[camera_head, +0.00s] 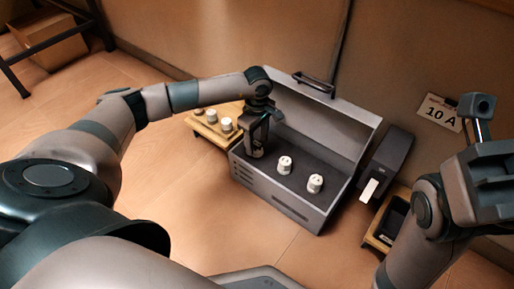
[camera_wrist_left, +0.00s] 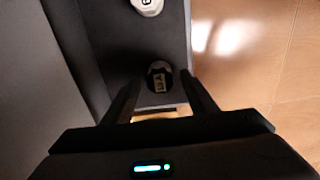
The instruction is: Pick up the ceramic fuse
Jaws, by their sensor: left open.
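An open grey metal case (camera_head: 272,197) holds white ceramic fuses in a row on its dark inner panel. One fuse (camera_head: 285,165) stands near the middle and another fuse (camera_head: 315,183) stands to its right; both are upright. My left gripper (camera_head: 256,148) points down over the left end of the case. Contact cannot be told. My right arm is at the right; its jaw state is unclear.
A wooden block (camera_head: 203,128) with several small knobs or fuses stands left of the case. A dark box (camera_head: 388,162) with a white tag and a wooden tray (camera_head: 380,238) are to the right. A "10 A" sign (camera_head: 440,113) is on the wall.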

